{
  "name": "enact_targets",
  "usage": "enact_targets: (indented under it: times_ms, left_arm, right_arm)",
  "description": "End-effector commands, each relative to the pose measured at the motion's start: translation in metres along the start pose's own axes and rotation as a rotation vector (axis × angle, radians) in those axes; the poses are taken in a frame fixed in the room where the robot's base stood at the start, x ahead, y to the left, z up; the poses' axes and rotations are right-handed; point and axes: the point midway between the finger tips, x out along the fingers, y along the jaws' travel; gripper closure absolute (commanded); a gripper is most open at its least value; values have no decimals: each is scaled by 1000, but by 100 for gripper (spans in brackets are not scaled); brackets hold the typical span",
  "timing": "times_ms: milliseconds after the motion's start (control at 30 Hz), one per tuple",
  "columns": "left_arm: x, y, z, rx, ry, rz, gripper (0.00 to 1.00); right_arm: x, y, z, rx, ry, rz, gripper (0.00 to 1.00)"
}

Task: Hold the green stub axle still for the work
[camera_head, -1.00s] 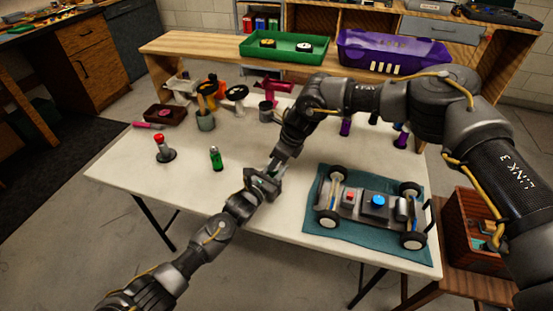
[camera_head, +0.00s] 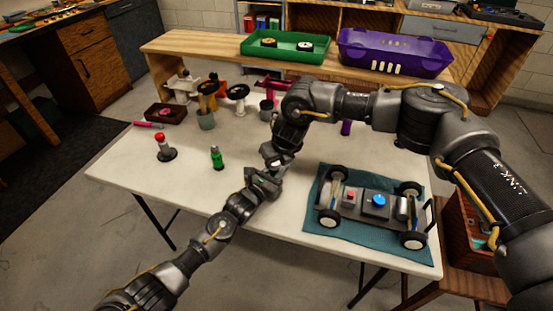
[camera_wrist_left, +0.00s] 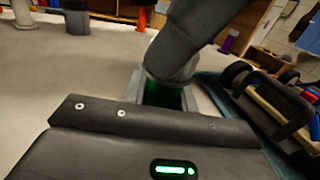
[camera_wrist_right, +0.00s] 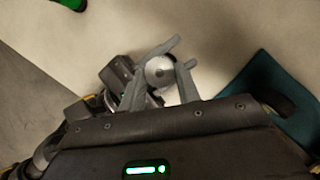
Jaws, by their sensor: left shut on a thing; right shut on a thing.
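In the left wrist view a dark green part, which looks like the stub axle (camera_wrist_left: 177,97), shows between the fingers of my left gripper (camera_wrist_left: 168,95). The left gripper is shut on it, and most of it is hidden. In the head view the left gripper (camera_head: 262,184) is above the white table's front part. My right gripper (camera_head: 272,160) meets it from behind. In the right wrist view the right gripper (camera_wrist_right: 160,75) is shut on a round silver part (camera_wrist_right: 159,71), close beside the left gripper. I cannot tell whether the silver part touches the axle.
The car chassis (camera_head: 377,203) sits on a teal mat (camera_head: 313,215) to the right. A green tray (camera_head: 284,48) and purple bin (camera_head: 394,53) are on the back shelf.

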Motion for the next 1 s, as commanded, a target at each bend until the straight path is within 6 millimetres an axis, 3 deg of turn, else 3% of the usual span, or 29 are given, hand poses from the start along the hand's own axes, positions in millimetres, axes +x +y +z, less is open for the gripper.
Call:
enact_targets:
  times_ms: [1000]
  left_arm:
    - [0, 0, 0, 0, 1, 0, 97]
  right_arm:
    - [2, 9, 4, 880, 1, -368, 90]
